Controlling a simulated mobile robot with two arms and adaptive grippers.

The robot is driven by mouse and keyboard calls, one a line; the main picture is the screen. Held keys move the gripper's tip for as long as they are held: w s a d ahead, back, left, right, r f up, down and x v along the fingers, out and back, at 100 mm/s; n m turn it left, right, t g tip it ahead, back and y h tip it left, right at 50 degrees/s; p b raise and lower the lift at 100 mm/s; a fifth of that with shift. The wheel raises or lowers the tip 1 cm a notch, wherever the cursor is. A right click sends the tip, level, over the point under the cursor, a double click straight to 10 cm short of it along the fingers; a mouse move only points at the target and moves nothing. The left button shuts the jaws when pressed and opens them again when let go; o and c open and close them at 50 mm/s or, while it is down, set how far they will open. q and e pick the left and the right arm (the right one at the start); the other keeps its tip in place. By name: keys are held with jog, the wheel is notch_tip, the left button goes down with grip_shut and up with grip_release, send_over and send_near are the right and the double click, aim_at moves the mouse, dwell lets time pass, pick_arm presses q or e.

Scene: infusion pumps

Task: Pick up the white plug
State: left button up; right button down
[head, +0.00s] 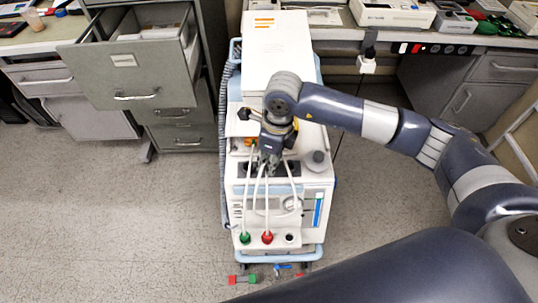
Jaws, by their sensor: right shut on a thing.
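My right gripper (270,160) points down over the front top of a white medical machine (277,48). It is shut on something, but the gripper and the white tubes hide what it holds. White tubes (245,195) run down beside and below the gripper to the front ports, with a green connector (245,238) and a red connector (267,237) there. A white plug-like block (367,66) hangs at the edge of the right desk with a black piece on top, apart from the gripper. My left gripper is not in view.
A grey cabinet with an open drawer (135,75) stands left of the machine. A desk (460,40) with devices is at the back right. Small red, green and blue pieces (243,279) lie at the machine's foot. The floor (120,220) at left is clear.

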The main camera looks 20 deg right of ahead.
pick_arm(q)
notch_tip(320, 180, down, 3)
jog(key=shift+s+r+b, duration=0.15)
jog(key=shift+b, duration=0.95)
pick_arm(e)
jog(key=s+a+r, duration=0.1)
jog(key=s+a, duration=0.2)
jog(key=s, duration=0.9)
jog(key=shift+a+r, duration=0.15)
jog(key=shift+a, duration=0.2)
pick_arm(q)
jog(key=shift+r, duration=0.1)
